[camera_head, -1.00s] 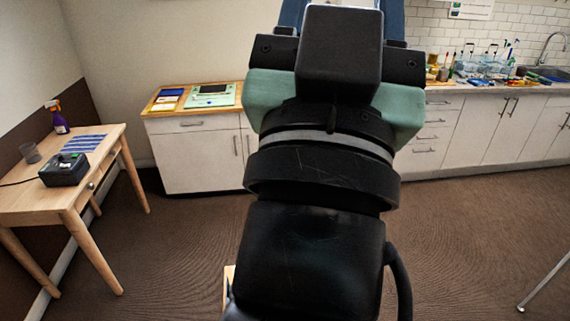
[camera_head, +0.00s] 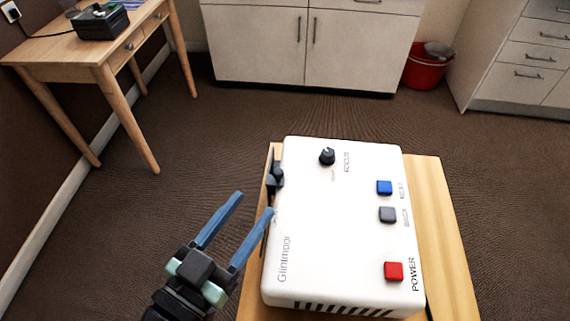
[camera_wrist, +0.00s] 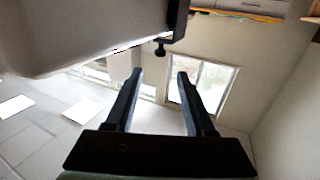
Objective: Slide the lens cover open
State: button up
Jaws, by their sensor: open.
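A white box-shaped device (camera_head: 330,230) marked "Glintmoor" lies on a wooden stand; it fills the upper left of the wrist view (camera_wrist: 70,30). A black part with a small knob, apparently the lens cover (camera_head: 274,176), sits on its left side near the far end. In the wrist view the black part (camera_wrist: 177,20) is at top centre, its knob pointing down. My gripper (camera_head: 253,205) is open and empty beside the device's left side, its blue fingertips pointing toward the black part. In the wrist view my gripper (camera_wrist: 157,77) shows its fingertips apart from the knob, below it in the picture.
The device's top has a red POWER button (camera_head: 393,271), a grey button (camera_head: 387,214), a blue button (camera_head: 384,187) and a black dial (camera_head: 327,156). The wooden stand (camera_head: 440,230) shows bare at right. A wooden table (camera_head: 85,58) stands back left. Floor left of my gripper is clear.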

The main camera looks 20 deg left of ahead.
aim_at(287, 170)
jog(key=w+p, duration=0.1)
jog(key=w, duration=0.3)
jog(key=w+d, duration=0.1)
jog(key=w, duration=0.3)
jog(key=w+p, duration=0.1)
jog(key=w, duration=0.3)
jog(key=shift+w+d+f+p, duration=0.2)
jog(key=shift+w+d+p, duration=0.05)
jog(key=shift+w+p, duration=0.05)
jog(key=shift+c, duration=0.2)
grip_shut()
jog(key=shift+s, duration=0.1)
dwell(0.7)
